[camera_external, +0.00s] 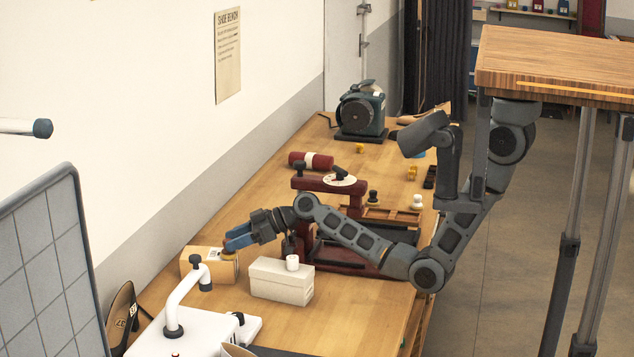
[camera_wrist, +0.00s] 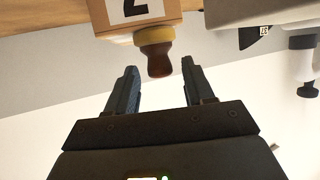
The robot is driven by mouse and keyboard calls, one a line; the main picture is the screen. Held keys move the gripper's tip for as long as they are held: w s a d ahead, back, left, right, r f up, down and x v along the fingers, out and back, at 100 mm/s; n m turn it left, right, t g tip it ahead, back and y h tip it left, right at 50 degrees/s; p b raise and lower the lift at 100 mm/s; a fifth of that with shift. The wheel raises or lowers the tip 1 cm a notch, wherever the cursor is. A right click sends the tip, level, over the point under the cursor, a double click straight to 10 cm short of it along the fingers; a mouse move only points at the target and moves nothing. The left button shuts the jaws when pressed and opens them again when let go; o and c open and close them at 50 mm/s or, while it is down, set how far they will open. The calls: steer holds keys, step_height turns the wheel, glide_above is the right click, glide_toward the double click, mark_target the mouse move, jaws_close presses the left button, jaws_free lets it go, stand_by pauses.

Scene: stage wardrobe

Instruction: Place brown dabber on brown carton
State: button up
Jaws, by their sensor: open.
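The brown carton (camera_external: 196,264) stands on the bench near the wall. In the wrist view, which shows the scene upside down, the carton (camera_wrist: 112,14) carries a black number 2. The brown dabber (camera_wrist: 158,60) has a brown handle and a yellowish base. It appears upright with its base against the carton's top edge; its yellowish part shows below my fingertips in the external view (camera_external: 229,255). My gripper (camera_external: 229,243) is open. In the wrist view its fingers (camera_wrist: 159,78) are on either side of the handle's end, apart from it, with nothing held.
A white machine with a curved arm (camera_external: 184,299) is close in front. A dark red press (camera_external: 324,184) stands behind my forearm. A dark shoe (camera_external: 120,314) is at the left.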

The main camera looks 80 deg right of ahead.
steer(key=shift+r, duration=0.2)
steer(key=s+d+r+b, duration=0.1)
steer(key=s+r, duration=0.3)
steer(key=r, duration=0.4)
steer(key=shift+s+d+r, duration=0.15)
steer(key=shift+d+r, duration=0.25)
